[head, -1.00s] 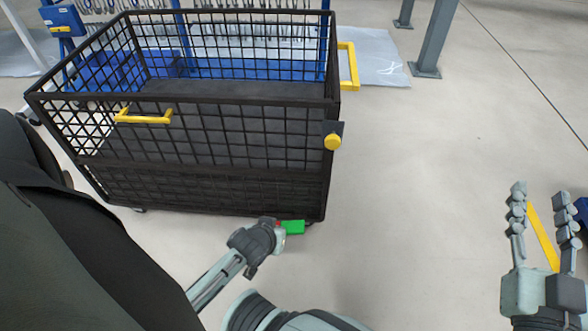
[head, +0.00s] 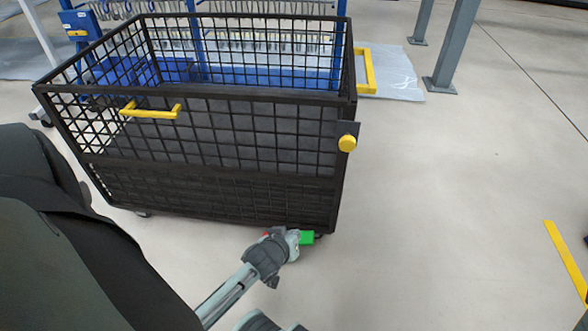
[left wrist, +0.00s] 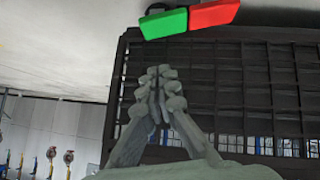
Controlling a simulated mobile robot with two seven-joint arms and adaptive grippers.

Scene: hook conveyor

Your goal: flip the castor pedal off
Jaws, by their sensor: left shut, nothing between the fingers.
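The castor pedal has a green half (head: 307,238) and a red half at the lower right corner of the black mesh cart (head: 210,206). In the head view my left gripper (head: 292,240) covers much of the pedal, and only a little red shows behind it. In the left wrist view the green half (left wrist: 164,24) and the red half (left wrist: 214,13) lie side by side beyond the fingertips. My left gripper (left wrist: 160,78) is shut and empty there, with a gap in the picture between its tips and the pedal. Contact cannot be told. My right gripper is out of view.
Grey posts (head: 446,45) stand at the back right. A yellow floor strip (head: 565,260) lies at the right. The floor right of the cart is clear.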

